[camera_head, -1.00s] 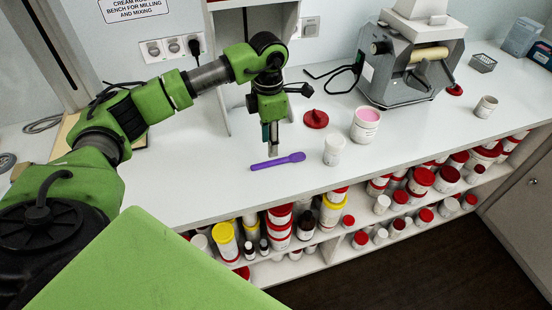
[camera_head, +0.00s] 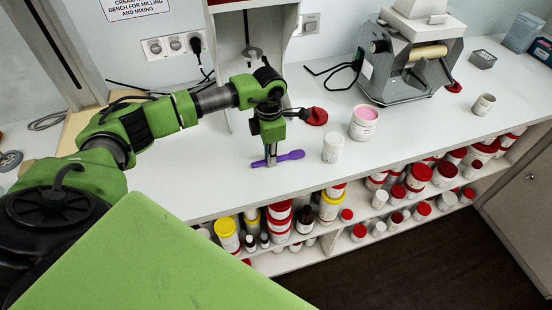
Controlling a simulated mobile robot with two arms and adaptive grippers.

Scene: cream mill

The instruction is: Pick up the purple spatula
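The purple spatula (camera_head: 290,156) lies on the white bench top near its front edge. Its broad end points right and its thin handle end shows to the left of my gripper. My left gripper (camera_head: 270,157) points straight down at the handle, with its fingertips at the spatula's level. The fingers hide part of the handle, and I cannot tell whether they are closed on it or only around it. My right gripper is not in view.
A white tub (camera_head: 332,148) and a tub of pink cream (camera_head: 363,123) stand right of the spatula. A red lid (camera_head: 316,116) lies behind. The grey mill (camera_head: 410,70) stands at the back right. Shelves below the bench hold several jars (camera_head: 331,205).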

